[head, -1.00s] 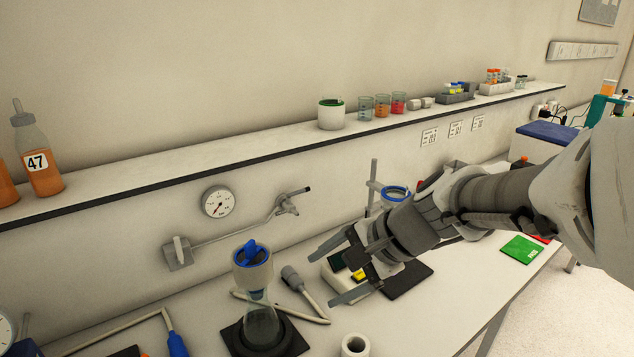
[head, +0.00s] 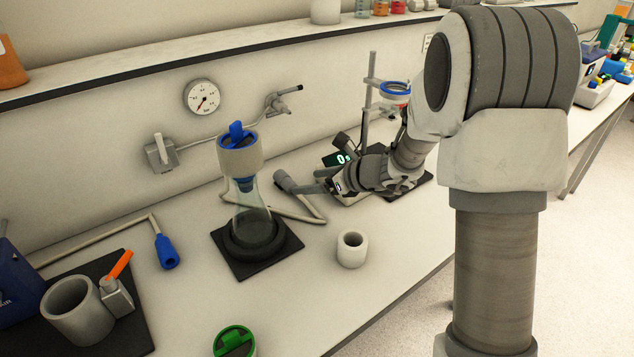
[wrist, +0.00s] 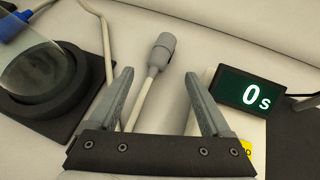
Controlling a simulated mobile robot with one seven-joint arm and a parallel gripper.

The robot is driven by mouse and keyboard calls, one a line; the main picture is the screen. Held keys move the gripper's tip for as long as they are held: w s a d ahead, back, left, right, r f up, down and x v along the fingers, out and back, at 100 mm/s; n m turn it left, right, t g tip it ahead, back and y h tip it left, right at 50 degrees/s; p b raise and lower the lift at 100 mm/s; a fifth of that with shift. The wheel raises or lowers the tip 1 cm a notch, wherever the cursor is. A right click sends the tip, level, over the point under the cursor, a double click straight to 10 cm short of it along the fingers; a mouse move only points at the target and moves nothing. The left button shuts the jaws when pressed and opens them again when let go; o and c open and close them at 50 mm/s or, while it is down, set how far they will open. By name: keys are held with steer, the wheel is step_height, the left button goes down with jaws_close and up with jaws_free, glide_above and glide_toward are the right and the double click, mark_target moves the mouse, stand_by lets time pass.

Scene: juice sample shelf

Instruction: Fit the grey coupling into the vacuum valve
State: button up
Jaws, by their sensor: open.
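The grey coupling (head: 283,180) is the end piece of a pale hose on the bench, right of the flask. In the wrist view the coupling (wrist: 162,47) lies ahead of my fingertips, with its hose running back between the fingers. My gripper (head: 308,181) is open and low over the bench beside the coupling; it also shows in the wrist view (wrist: 158,73). It holds nothing. On the wall are a grey block with a lever (head: 160,152) and a tap-like fitting (head: 278,102), joined by a thin pipe. I cannot tell which is the vacuum valve.
A flask (head: 250,218) with a blue-topped collar stands on a black mat left of my gripper. A timer (head: 343,159) reading 0 s is close by on the right. A white cup (head: 351,249) stands in front. A shelf edge runs above; the front bench has some free room.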

mark_target(294, 184)
steer(key=b+x, duration=0.2)
steer(key=x, duration=0.4)
steer(key=shift+f, duration=0.15)
steer(key=shift+w+a+f+b, duration=0.3)
steer(key=shift+w+a, duration=0.1)
steer(key=shift+a, duration=0.1)
jaws_close()
steer(key=shift+a, duration=0.1)
step_height(294, 184, up, 5)
steer(key=p, duration=0.4)
steer(key=shift+r, duration=0.15)
steer(key=d+r+m+h+p, duration=0.2)
steer(key=d+r+m+p, duration=0.2)
steer(key=r+p, duration=0.6)
steer(key=shift+d+t+p, duration=0.3)
steer(key=shift+d+p, duration=0.6)
steer(key=shift+d, duration=0.35)
